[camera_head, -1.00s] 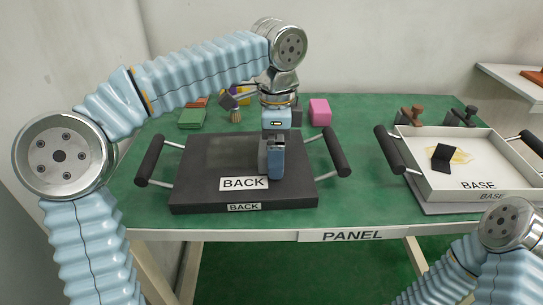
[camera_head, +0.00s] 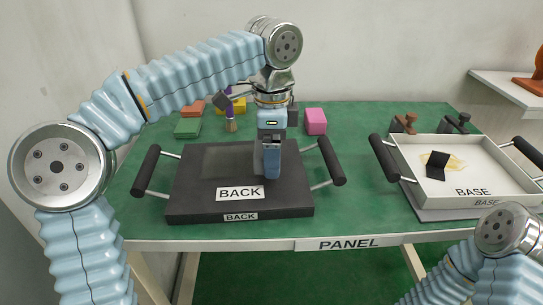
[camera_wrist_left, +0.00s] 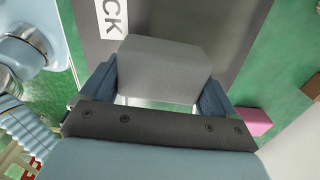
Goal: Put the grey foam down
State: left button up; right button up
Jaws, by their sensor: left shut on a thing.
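My left gripper (camera_head: 271,163) is over the right half of the dark board marked BACK (camera_head: 200,190), pointing down. In the left wrist view, the fingers (camera_wrist_left: 160,90) are shut on the grey foam (camera_wrist_left: 165,65), a light grey block. The foam is over or on the dark board (camera_wrist_left: 180,18); I cannot tell whether it touches. In the head view the gripper mostly hides the foam. My right gripper is not in view; only part of that arm shows at lower right.
The dark board has black side handles (camera_head: 331,160). A white tray marked BASE (camera_head: 500,180) holds a small black piece (camera_head: 436,166). Behind the board are a pink block (camera_head: 316,121), a green block (camera_head: 187,128) and a brush (camera_head: 231,125). Green table is clear between board and tray.

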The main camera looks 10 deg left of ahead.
pick_arm(q)
jog(key=s+d+r+p, duration=0.1)
jog(key=s+d+r, duration=0.6)
jog(key=s+r, duration=0.3)
jog(key=shift+s+d+r, duration=0.35)
jog(key=shift+s, duration=0.55)
